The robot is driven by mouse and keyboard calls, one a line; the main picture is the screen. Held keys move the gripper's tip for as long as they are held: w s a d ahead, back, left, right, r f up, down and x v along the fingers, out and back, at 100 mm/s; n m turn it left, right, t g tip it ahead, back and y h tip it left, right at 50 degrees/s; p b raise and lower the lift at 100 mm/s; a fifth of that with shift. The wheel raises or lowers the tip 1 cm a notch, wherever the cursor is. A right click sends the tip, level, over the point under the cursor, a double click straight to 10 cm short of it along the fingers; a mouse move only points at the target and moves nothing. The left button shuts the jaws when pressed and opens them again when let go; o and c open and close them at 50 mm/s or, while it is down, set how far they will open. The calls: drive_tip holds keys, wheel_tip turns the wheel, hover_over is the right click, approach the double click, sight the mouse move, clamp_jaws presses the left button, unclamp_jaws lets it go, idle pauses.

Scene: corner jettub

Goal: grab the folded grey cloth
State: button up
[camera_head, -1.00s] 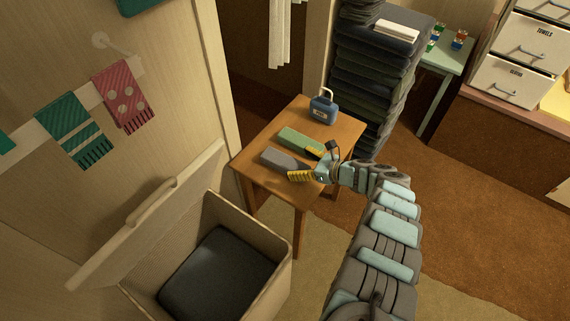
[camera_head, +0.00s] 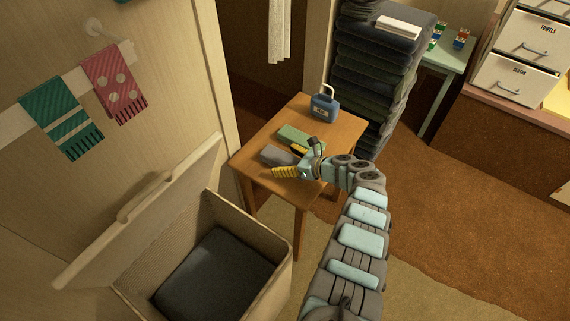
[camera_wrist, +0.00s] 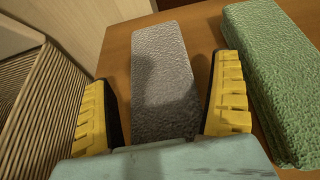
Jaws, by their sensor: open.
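The folded grey cloth (camera_head: 277,155) lies flat on the small wooden table, near its left edge. In the wrist view the grey cloth (camera_wrist: 163,82) lies lengthwise between my two yellow fingers, with the fingers' shadow on it. My gripper (camera_head: 294,163) is open over the near part of the cloth; in the wrist view my gripper (camera_wrist: 165,105) has one finger on each side of it, with gaps. The fingers do not press on the cloth. Whether their tips touch the table cannot be told. The gripper hides the cloth's near right part in the head view.
A folded green cloth (camera_head: 296,136) lies close beside the grey one, near my right finger (camera_wrist: 262,75). An open wicker hamper (camera_head: 282,268) stands at the lower left. A tall dark towel stack (camera_head: 372,75) stands behind the table.

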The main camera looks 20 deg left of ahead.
sight(285, 159)
drive_tip(key=c, duration=1.3)
drive_tip(key=shift+r, duration=0.1)
drive_tip(key=shift+c, duration=0.2)
wheel_tip(285, 159, up, 4)
drive_tip(key=p, duration=0.3)
drive_tip(key=shift+d, duration=0.1)
drive_tip(key=shift+s+r+p, duration=0.1)
drive_tip(key=shift+r+p, duration=0.15)
drive_tip(key=shift+p, duration=0.15)
drive_tip(key=shift+s+d+r+p, duration=0.2)
drive_tip(key=shift+s+r+p, duration=0.3)
drive_tip(key=shift+s+p, duration=0.35)
drive_tip(key=shift+r, duration=0.3)
drive_tip(key=s+d+r+p, duration=0.2)
drive_tip(key=s+r+p, duration=0.4)
drive_tip(key=s, duration=0.5)
drive_tip(key=shift+s+d+r+p, duration=0.15)
drive_tip(key=shift+s+r+p, duration=0.2)
drive_tip(key=shift+p, duration=0.45)
